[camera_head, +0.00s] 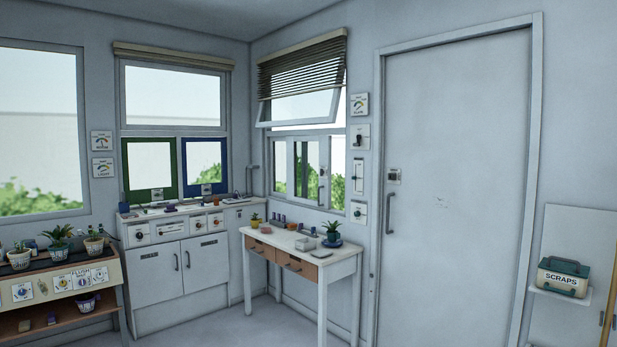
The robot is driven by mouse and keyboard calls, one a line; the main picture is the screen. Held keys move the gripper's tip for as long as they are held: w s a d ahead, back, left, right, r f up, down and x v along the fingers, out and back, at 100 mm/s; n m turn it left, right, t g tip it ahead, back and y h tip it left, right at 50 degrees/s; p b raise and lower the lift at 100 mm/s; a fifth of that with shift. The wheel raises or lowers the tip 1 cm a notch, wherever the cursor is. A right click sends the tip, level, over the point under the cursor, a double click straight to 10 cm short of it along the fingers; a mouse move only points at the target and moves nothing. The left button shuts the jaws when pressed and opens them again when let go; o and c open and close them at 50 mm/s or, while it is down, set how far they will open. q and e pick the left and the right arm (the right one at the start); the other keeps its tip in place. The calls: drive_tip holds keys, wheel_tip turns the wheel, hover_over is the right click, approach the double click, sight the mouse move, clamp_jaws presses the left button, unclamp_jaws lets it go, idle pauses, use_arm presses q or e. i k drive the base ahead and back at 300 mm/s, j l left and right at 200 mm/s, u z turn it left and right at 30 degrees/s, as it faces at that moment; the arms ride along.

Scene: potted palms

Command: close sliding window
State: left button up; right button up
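A window in the wall left of the door has a lower section with white upright-framed panes; its right sash (324,172) carries a slim vertical handle. Bushes show through this section, and I cannot tell how far any pane is slid. The window on the adjoining wall has a green-framed panel (127,172) and a blue-framed panel (223,165) side by side, with small latches at their lower edges. I cannot tell from here whether these two slide. Neither of my grippers is in view.
A white table (345,266) with drawers, small pots and a plant stands below the window. A white cabinet (158,272) stands at the back corner. A plant bench (112,282) is at left. The closed door (455,150) is at right. Some floor shows between the furniture.

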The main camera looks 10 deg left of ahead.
sight(324, 201)
drive_tip(key=i+u, duration=0.25)
drive_tip(key=i, duration=0.25)
drive_tip(key=i+u, duration=0.15)
drive_tip(key=i, duration=0.35)
drive_tip(key=i+u, duration=0.15)
drive_tip(key=i, duration=0.4)
drive_tip(key=i+u, duration=0.15)
drive_tip(key=i, duration=0.35)
drive_tip(key=i+l+u, duration=0.15)
drive_tip(key=i, duration=0.35)
drive_tip(key=i+l+u, duration=0.1)
drive_tip(key=i, duration=0.45)
drive_tip(key=i+j+u, duration=0.1)
drive_tip(key=i, duration=0.85)
drive_tip(key=i+j+u, duration=0.15)
drive_tip(key=i, duration=0.8)
